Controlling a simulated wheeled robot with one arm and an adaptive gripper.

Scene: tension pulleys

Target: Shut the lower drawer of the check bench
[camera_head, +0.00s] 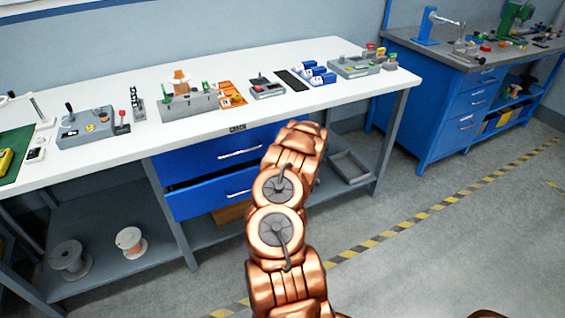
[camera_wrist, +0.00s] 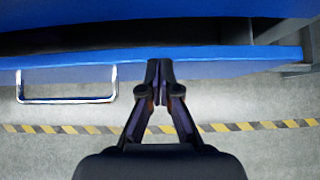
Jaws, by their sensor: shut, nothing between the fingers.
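The check bench (camera_head: 330,95) has a white top and two blue drawers. The upper drawer (camera_head: 205,151) looks shut. The lower drawer (camera_head: 195,204) stands partly out, with a dark gap above its front. In the wrist view the lower drawer's front (camera_wrist: 225,62) runs across the picture, with its silver handle (camera_wrist: 68,99) at left. My gripper (camera_wrist: 160,64) is shut and empty. Its fingertips overlap the drawer front to the right of the handle; I cannot tell whether they touch it. In the head view my arm hides the gripper and the drawer's right end.
A grey tray (camera_head: 352,168) and spools (camera_head: 130,242) sit on the bench's lower shelf. Devices such as a grey control box (camera_head: 87,128) stand on the top. A second blue bench (camera_head: 440,105) is at the right. The floor with striped tape (camera_head: 400,226) is clear.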

